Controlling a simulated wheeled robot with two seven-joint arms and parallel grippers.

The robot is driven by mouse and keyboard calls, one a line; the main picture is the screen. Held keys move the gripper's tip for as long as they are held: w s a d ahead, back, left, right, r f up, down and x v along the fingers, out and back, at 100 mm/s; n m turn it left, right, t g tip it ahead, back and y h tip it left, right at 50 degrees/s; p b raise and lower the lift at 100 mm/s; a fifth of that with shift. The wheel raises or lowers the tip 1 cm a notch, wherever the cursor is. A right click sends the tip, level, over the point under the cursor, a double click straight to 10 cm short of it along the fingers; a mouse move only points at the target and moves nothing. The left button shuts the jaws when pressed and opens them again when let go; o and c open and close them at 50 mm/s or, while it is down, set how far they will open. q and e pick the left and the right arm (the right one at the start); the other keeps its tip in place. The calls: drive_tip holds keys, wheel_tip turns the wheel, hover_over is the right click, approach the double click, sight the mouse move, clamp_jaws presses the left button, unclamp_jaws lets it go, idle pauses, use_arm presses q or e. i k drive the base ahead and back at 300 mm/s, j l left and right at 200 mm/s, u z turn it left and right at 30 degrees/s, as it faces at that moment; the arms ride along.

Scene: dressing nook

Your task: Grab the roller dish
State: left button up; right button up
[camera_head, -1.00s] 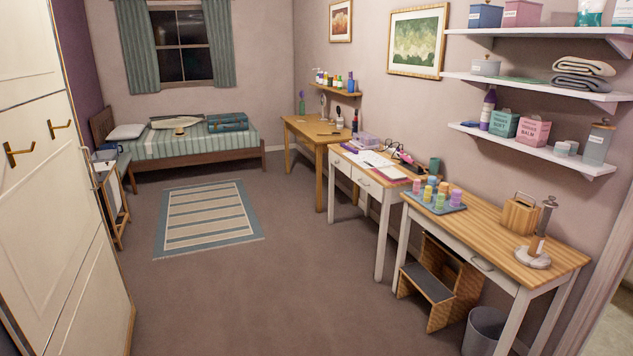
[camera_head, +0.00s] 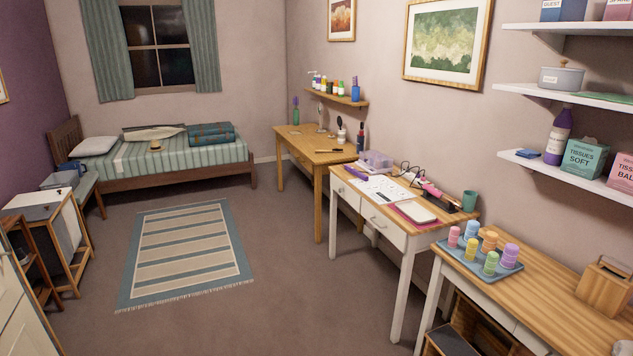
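The likely roller dish is a flat blue-grey tray (camera_head: 474,265) at the left end of the nearest wooden-topped desk on the right. Several upright cylinders that look like hair rollers stand on it, in pink, blue, yellow, orange, green and purple, such as a purple roller (camera_head: 510,256). The dish lies flat on the desk top, near its front edge. Neither of my grippers shows in the head view, so I cannot see their state.
The nearest desk (camera_head: 555,268) also holds a wooden box (camera_head: 604,288). A wooden step stool (camera_head: 450,341) stands beneath it. A middle desk (camera_head: 350,217) carries papers and a green cup (camera_head: 469,200). Shelves (camera_head: 580,96) hang above. The floor left of the desks is open, with a striped rug (camera_head: 180,262).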

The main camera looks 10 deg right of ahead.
sight(413, 211)
drive_tip(key=i+z, duration=0.15)
drive_tip(key=i, duration=0.45)
drive_tip(key=i+j+z, duration=0.15)
drive_tip(key=i, duration=0.45)
drive_tip(key=i+j+z, duration=0.1)
drive_tip(key=i+j, duration=0.15)
drive_tip(key=i, duration=0.3)
drive_tip(key=i+j+z, duration=0.15)
drive_tip(key=i+z, duration=0.2)
drive_tip(key=z, duration=0.15)
drive_tip(key=i+j+z, duration=0.3)
drive_tip(key=z, duration=0.15)
drive_tip(key=i+j+z, duration=0.25)
drive_tip(key=z, duration=0.25)
drive_tip(key=i+j+z, duration=0.15)
drive_tip(key=j+z, duration=0.3)
drive_tip(key=j, duration=0.15)
